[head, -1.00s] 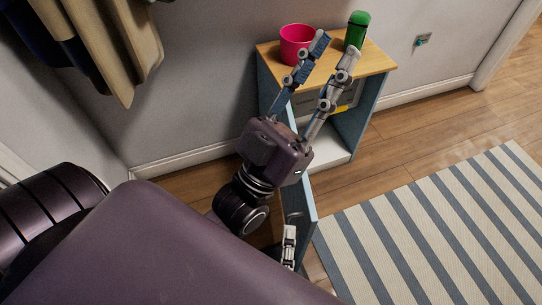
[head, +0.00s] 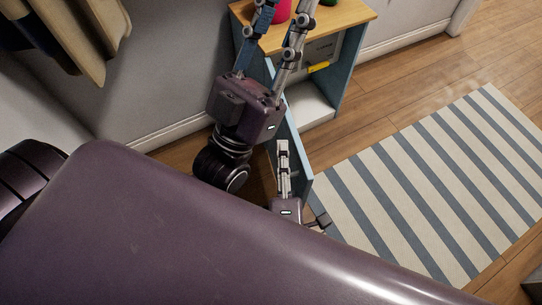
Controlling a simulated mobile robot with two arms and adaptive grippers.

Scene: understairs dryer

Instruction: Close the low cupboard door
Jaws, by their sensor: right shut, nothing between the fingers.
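The low cupboard (head: 352,52) has blue sides and a wooden top, and its front is open. Its blue door (head: 299,150) stands swung out towards me from the left side of the opening. My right gripper (head: 283,145) is shut and empty, beside the door's left face near its free end; I cannot tell whether it touches. My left gripper (head: 280,12) is open, its two fingers spread over the left part of the cupboard top, with the tips near the upper picture edge. Its body hides part of the cupboard's left side and the door's hinge end.
A pink pot (head: 281,10) stands on the wooden top, partly cut off. A striped rug (head: 425,170) lies on the wooden floor at the right. Coats (head: 65,35) hang at the upper left. Floor right of the door is clear.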

